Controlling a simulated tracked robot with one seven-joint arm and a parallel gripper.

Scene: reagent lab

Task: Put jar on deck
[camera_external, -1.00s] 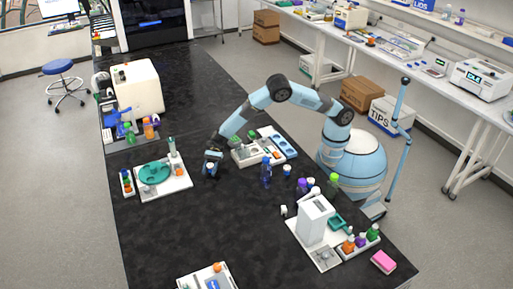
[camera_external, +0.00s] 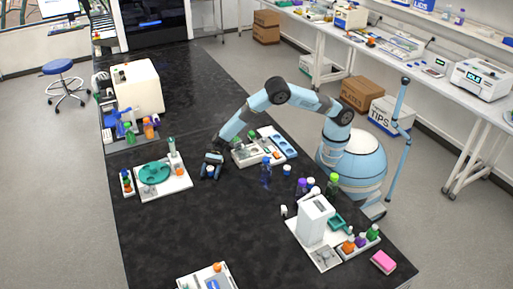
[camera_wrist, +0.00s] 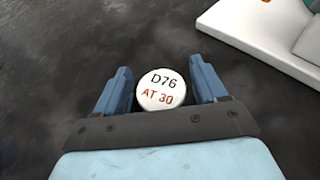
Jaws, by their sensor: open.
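The jar (camera_wrist: 161,89) shows in the wrist view from above as a round white lid marked "D76 AT 30". It stands between the two fingers of my gripper (camera_wrist: 161,88), which is open, with a gap showing on the right side of the lid. In the external view my gripper (camera_external: 210,173) is low over the black bench, and the jar (camera_external: 210,174) is small and partly hidden between its fingers. I cannot tell which white platform is the deck; one with a green disc (camera_external: 181,184) lies left of my gripper.
A white rack with blue wells (camera_external: 290,152) lies right of my gripper. A white platform corner (camera_wrist: 225,20) shows at the wrist view's upper right. The bench (camera_external: 190,225) in front is clear.

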